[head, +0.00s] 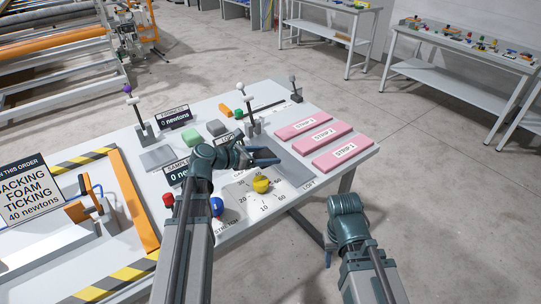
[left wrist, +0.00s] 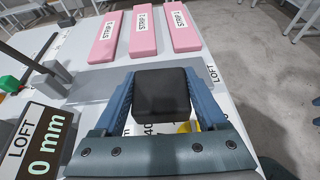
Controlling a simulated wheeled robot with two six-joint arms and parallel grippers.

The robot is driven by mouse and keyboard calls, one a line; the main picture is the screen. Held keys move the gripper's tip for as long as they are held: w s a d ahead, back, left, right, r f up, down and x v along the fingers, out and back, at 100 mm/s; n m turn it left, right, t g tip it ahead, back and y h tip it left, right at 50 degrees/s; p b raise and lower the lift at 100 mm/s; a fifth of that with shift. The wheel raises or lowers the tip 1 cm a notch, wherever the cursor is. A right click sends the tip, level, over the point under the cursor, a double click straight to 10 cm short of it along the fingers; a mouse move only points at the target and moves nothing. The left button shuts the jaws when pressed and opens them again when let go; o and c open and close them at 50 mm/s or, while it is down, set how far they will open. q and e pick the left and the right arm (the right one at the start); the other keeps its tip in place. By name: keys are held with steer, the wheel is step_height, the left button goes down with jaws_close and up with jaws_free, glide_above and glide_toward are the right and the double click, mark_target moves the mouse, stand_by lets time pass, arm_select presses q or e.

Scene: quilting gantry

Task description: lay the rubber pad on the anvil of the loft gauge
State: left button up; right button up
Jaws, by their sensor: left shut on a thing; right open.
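My left gripper (left wrist: 160,95) is shut on the black rubber pad (left wrist: 162,94), a rounded square block between its blue fingers. In the head view the left gripper (head: 264,155) hangs over the table near the loft gauge; the pad cannot be made out clearly there. The loft gauge (head: 252,122) has an upright post with a pale knob; its display (left wrist: 40,145) reads 0 mm. A flat grey plate (left wrist: 92,84), marked LOFT, lies beyond the pad; I cannot tell whether it is the anvil. My right gripper (head: 329,252) is open and empty, beside the table's right edge.
Pink strips (head: 322,133) lie at the table's right end. A yellow knob (head: 261,184) stands on a printed dial close to my left gripper. Other posts with knobs and several small blocks (head: 194,137) stand farther back. The floor at right is clear.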

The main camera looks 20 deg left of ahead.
arm_select(q)
steer(key=shift+n+t, duration=0.3)
steer(key=a, duration=0.1)
steer(key=s+a, duration=0.1)
steer(key=s+a+f, duration=0.1)
steer(key=a, duration=0.1)
steer(key=shift+b, duration=0.3)
steer(key=b, duration=0.1)
glide_above(271, 148)
steer(key=shift+s+f, duration=0.45)
steer(key=shift+f, duration=0.3)
steer(key=shift+w+d, duration=0.1)
steer(key=shift+w, duration=0.45)
step_height(271, 148, down, 4)
steer(key=b, duration=0.4)
steer(key=shift+s+r+y, duration=0.15)
steer(key=shift+y, duration=0.15)
steer(key=o, duration=1.4)
